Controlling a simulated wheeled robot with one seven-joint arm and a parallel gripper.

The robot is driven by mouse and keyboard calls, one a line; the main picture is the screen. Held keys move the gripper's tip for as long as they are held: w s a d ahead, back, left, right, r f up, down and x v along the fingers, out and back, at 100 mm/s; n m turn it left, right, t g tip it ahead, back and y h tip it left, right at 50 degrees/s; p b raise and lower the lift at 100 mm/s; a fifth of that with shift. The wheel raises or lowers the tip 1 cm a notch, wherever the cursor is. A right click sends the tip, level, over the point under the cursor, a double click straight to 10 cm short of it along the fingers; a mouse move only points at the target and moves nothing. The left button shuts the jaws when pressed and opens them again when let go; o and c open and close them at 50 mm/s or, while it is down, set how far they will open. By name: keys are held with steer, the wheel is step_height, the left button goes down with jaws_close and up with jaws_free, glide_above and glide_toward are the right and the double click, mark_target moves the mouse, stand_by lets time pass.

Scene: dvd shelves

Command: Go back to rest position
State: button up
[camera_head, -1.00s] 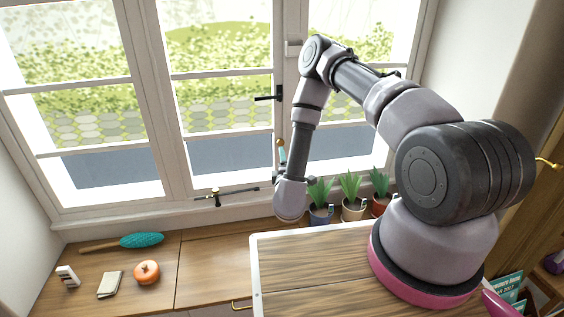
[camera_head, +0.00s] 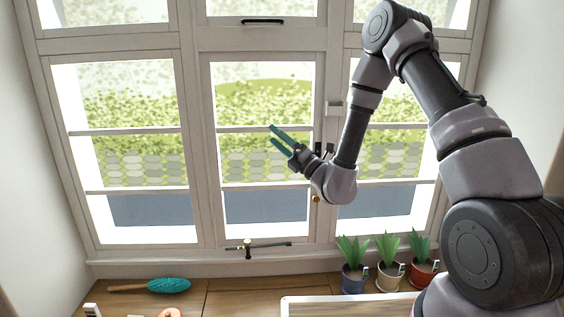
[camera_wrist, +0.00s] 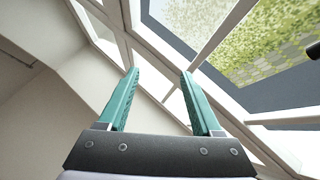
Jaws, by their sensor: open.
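My gripper (camera_head: 281,141) has teal fingers and is held in the air in front of the window, pointing up and to the left in the head view. In the wrist view the two fingers of my gripper (camera_wrist: 160,82) are apart, with nothing between them. Behind them are the window frame and a pale wall.
The window (camera_head: 150,150) fills the back. Several things line the wooden counter (camera_head: 235,298): a teal brush (camera_head: 168,286) at left and three potted plants, blue (camera_head: 353,280), white (camera_head: 390,276) and red (camera_head: 423,272). A window latch bar (camera_head: 258,246) sticks out near the sill.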

steer(key=s+a+r+n+g+y, duration=0.3)
steer(key=s+r+n+g, duration=0.75)
steer(key=n+g, duration=0.35)
steer(key=s+d+r+n+g+h, duration=0.1)
steer(key=s+d+n+g+h, duration=0.3)
steer(key=s+n, duration=0.55)
steer(key=s+d+r+n+t+h, duration=0.1)
steer(key=s+d+n+t+h, duration=0.2)
steer(key=d, duration=0.9)
steer(key=s+d+r+n+t+h, duration=0.2)
steer(key=d+n+t+h, duration=0.5)
steer(key=d+h, duration=0.5)
steer(key=shift+s+d+r+t, duration=0.2)
steer(key=shift+s+d+t, duration=0.1)
steer(key=shift+s, duration=0.2)
steer(key=shift+n, duration=0.25)
